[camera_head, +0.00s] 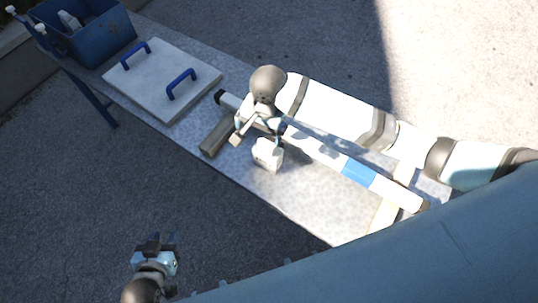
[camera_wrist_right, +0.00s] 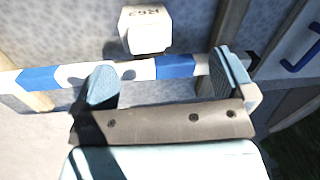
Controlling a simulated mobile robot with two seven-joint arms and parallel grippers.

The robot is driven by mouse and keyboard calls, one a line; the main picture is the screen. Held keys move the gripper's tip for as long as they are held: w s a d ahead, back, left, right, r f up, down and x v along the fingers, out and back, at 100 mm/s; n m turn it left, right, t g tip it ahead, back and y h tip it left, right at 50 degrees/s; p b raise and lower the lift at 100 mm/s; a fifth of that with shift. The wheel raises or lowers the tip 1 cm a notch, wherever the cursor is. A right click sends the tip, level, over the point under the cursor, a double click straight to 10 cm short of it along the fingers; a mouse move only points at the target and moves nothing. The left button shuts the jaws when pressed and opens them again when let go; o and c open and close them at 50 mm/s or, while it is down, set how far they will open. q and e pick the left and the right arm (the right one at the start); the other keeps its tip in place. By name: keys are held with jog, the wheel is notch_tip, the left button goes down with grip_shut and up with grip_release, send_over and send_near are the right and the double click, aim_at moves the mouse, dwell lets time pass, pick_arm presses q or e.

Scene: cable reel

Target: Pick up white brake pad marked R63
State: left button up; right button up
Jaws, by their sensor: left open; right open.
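The white brake pad (camera_head: 267,154) is a small white block on the grey table, beside a blue-and-white bar. In the right wrist view the pad (camera_wrist_right: 145,32) shows upside-down lettering that starts "R6"; its last character is hard to read. My right gripper (camera_head: 258,130) is open above the bar, close to the pad. In the wrist view the bar passes between or under its fingers (camera_wrist_right: 165,75), and the pad lies beyond the fingertips, apart from them. My left gripper (camera_head: 155,243) is open and empty, off the table's near side.
The blue-and-white bar (camera_head: 358,172) rests across wooden blocks (camera_head: 218,133). A pale board (camera_head: 160,85) with two blue handles lies to the left. A blue bin (camera_head: 92,32) stands at the far left end. Bare table (camera_head: 310,198) lies right of the pad.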

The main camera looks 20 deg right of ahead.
aim_at(267, 142)
jog(key=shift+w+d+r+m+g+h, duration=0.15)
jog(key=shift+w+d+r+m+h, duration=0.15)
jog(key=shift+d, duration=0.2)
jog(key=shift+w+d+r+m+g+h, duration=0.15)
jog(key=shift+d+r+m+h, duration=0.05)
jog(key=shift+d+m+h, duration=0.25)
notch_tip(267, 142, down, 8)
jog(key=shift+d+f, duration=0.1)
jog(key=f, duration=0.5)
jog(key=shift+w+d, duration=0.15)
jog(key=shift+d, duration=0.15)
jog(key=c, duration=1.1)
jog(key=shift+c, duration=0.4)
jog(key=shift+r, duration=0.1)
